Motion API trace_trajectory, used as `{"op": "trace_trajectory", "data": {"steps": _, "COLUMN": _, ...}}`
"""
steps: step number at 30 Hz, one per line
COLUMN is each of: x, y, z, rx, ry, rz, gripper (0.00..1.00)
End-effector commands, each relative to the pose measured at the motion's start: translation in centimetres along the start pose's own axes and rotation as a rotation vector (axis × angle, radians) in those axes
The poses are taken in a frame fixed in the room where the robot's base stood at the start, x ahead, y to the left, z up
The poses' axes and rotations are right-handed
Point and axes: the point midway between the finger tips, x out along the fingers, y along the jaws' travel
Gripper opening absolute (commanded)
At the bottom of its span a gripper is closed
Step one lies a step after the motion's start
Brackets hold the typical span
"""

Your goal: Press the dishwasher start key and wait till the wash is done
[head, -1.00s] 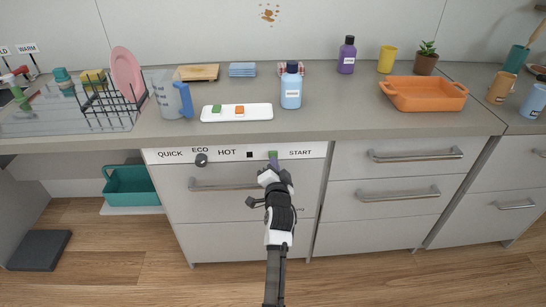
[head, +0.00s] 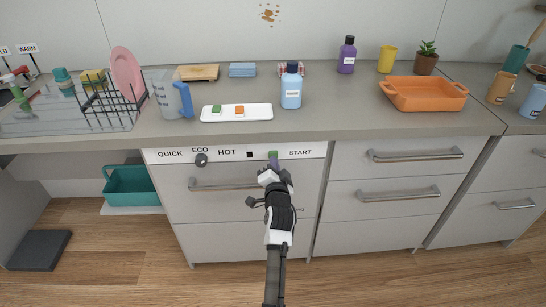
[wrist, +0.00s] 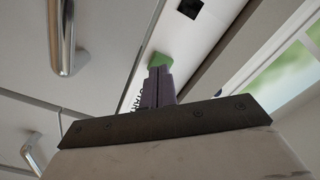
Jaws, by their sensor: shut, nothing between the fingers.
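The dishwasher (head: 240,220) is set under the counter, with a white control strip along its top. The strip carries the words QUICK, ECO, HOT and START, a dark knob (head: 201,160) and a small black square (head: 249,155). The green start key (head: 273,154) sits just left of the word START. It also shows in the wrist view (wrist: 159,61). My gripper (head: 273,165) is shut and empty, its purple fingertips (wrist: 158,75) right at the key. They cover part of the key, and I cannot tell whether it is pushed in.
A handle bar (head: 225,185) crosses the dishwasher front below the strip. Drawers with handles (head: 415,156) stand to the right. On the counter above are a white tray (head: 237,119), a blue bottle (head: 291,88) and a jug (head: 168,97). The floor in front is clear.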

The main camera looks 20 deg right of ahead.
Motion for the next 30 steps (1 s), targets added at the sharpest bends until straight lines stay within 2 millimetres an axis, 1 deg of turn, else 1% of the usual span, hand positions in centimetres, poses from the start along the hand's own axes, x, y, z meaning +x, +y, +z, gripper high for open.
{"op": "trace_trajectory", "data": {"steps": 23, "x": 1.5, "y": 0.0, "z": 0.0, "rx": 0.0, "ry": 0.001, "rz": -0.001, "gripper": 0.0}}
{"op": "trace_trajectory", "data": {"steps": 26, "x": 1.4, "y": 0.0, "z": 0.0, "rx": 0.0, "ry": 0.001, "rz": -0.001, "gripper": 0.0}}
{"op": "trace_trajectory", "data": {"steps": 30, "x": 0.4, "y": 0.0, "z": 0.0, "rx": 0.0, "ry": 0.0, "rz": 0.0, "gripper": 0.0}}
